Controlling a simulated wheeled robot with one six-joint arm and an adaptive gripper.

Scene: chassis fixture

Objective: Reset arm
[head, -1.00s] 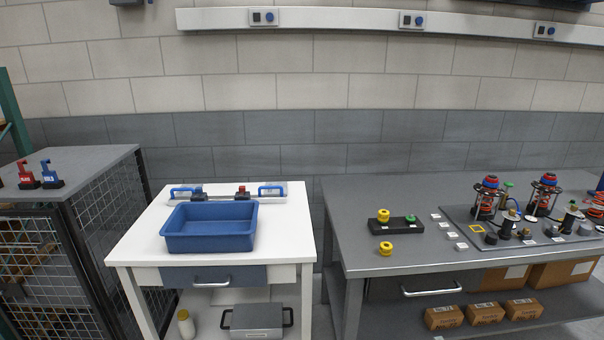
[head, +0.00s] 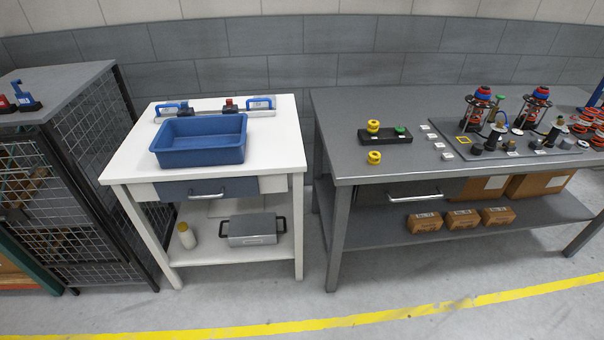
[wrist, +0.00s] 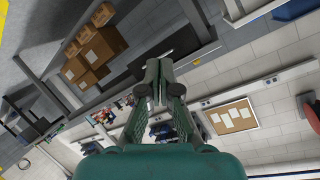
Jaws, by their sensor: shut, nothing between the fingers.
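My gripper (wrist: 157,82) shows in the wrist view only, with its two dark fingertips together and nothing between them. It is in open air, apart from the benches, and the room appears tilted and nearly upside down behind it. My arm does not show in the head view.
A blue bin (head: 200,143) sits on a white table (head: 130,165). A grey bench (head: 350,100) at the right holds yellow and green knobs on a black block (head: 385,136) and a fixture plate (head: 465,149). A wire cage cabinet (head: 85,160) stands left. The floor in front is clear.

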